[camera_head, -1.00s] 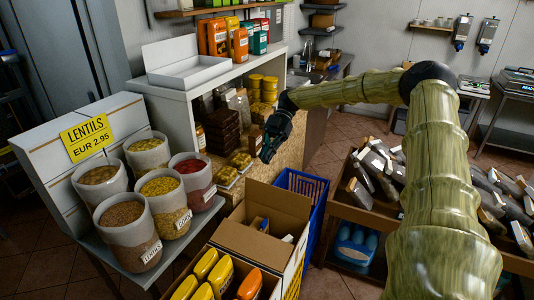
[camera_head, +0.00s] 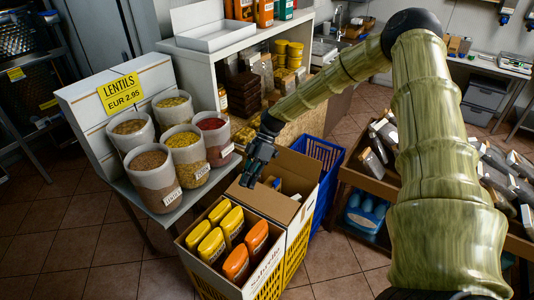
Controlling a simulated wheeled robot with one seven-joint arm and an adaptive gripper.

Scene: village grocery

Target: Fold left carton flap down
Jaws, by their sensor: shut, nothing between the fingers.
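The open brown cardboard carton (camera_head: 305,184) stands at the middle of the camera_head view, with small items inside, one of them blue. Its left flap (camera_head: 264,205) sticks out to the left, roughly level, towards the lentil stand. My dark gripper (camera_head: 250,181) points down just above the carton's left side and hides part of the flap's far end. Its fingers are shut with nothing between them. I cannot tell whether the fingertips touch the flap.
A box of yellow and orange bottles (camera_head: 208,269) stands directly in front of the carton. A blue crate (camera_head: 327,165) is behind it on the right. White tubs of lentils (camera_head: 151,177) stand close on the left. Open floor (camera_head: 90,235) lies at the lower left.

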